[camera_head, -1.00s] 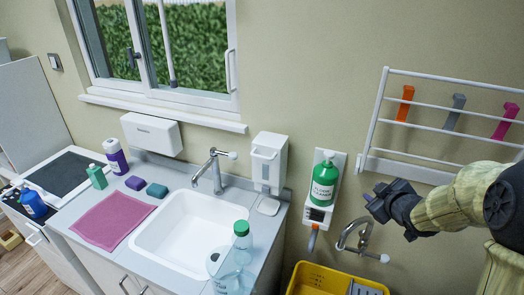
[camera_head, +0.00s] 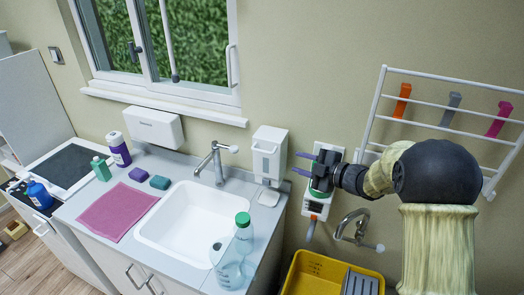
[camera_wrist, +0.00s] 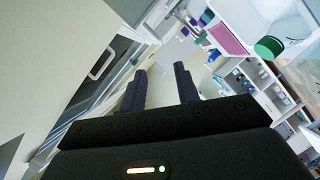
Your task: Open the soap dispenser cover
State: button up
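The white soap dispenser (camera_head: 269,155) is fixed to the wall right of the sink tap in the head view. Its front cover looks closed. My gripper (camera_head: 301,162) is just to the right of the dispenser, pointing left towards it, with a small gap between them. Its two dark fingers stand apart with nothing between them, and this also shows in the wrist view (camera_wrist: 160,88). My gripper covers most of the green bottle on the wall holder. I cannot clearly make out the dispenser in the wrist view.
A white sink (camera_head: 190,228) with a tap (camera_head: 217,163) lies left of the dispenser. A clear bottle with a green cap (camera_head: 243,220) stands at the counter's right side. A wall rack (camera_head: 440,125) and a yellow crate (camera_head: 318,275) are to the right.

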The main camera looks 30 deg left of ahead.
aim_at(266, 152)
jog(key=p+x, duration=0.6)
jog(key=x, duration=1)
jog(key=shift+w, duration=0.15)
grip_shut()
